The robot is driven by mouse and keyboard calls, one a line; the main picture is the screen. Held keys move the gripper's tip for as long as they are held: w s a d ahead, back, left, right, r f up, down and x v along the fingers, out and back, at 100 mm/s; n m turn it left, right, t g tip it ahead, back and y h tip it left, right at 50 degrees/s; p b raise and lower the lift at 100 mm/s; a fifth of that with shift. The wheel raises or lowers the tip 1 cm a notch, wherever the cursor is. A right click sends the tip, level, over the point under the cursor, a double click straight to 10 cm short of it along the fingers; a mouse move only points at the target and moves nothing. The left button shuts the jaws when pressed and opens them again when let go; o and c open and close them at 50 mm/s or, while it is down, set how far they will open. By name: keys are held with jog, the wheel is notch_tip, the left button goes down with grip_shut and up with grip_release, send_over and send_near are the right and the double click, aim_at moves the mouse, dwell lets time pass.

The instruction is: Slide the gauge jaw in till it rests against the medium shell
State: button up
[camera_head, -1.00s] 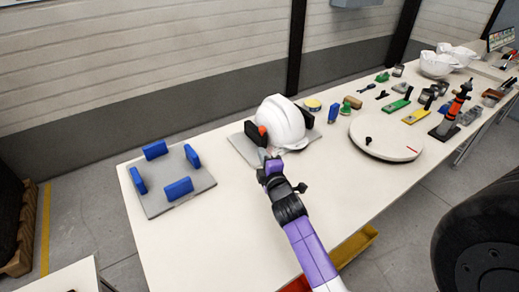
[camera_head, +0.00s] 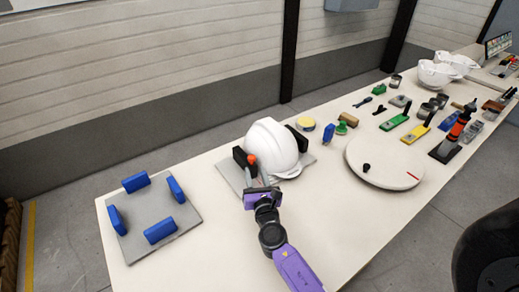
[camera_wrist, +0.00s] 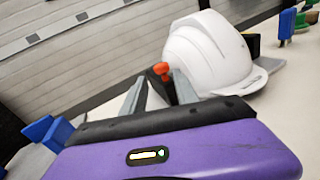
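The white helmet shell (camera_head: 272,146) sits on the grey gauge plate (camera_head: 228,172). A black jaw (camera_head: 239,156) with an orange knob (camera_head: 251,159) stands at the shell's left, and another black block (camera_head: 298,137) at its right. I cannot tell whether the left jaw touches the shell. My gripper (camera_head: 262,178) is just in front of the orange knob. In the wrist view, its two grey fingers (camera_wrist: 160,92) are apart. The orange knob (camera_wrist: 161,69) shows between and beyond them, with the shell (camera_wrist: 208,55) to the right.
A grey plate (camera_head: 157,229) with upright blue blocks is at the left. A white turntable (camera_head: 384,161) with a black knob is at the right. Small tools and more white shells (camera_head: 436,74) lie farther right. The front table area left of my arm is clear.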

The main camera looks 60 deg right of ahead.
aim_at(252, 160)
jog(key=shift+d+r+n, duration=0.15)
jog(key=shift+d+n, duration=0.1)
jog(key=shift+n, duration=0.45)
jog(key=shift+w+d, duration=0.2)
jog(key=shift+w, duration=0.05)
jog(key=shift+x, duration=3.55)
jog(key=shift+s, duration=0.1)
grip_shut()
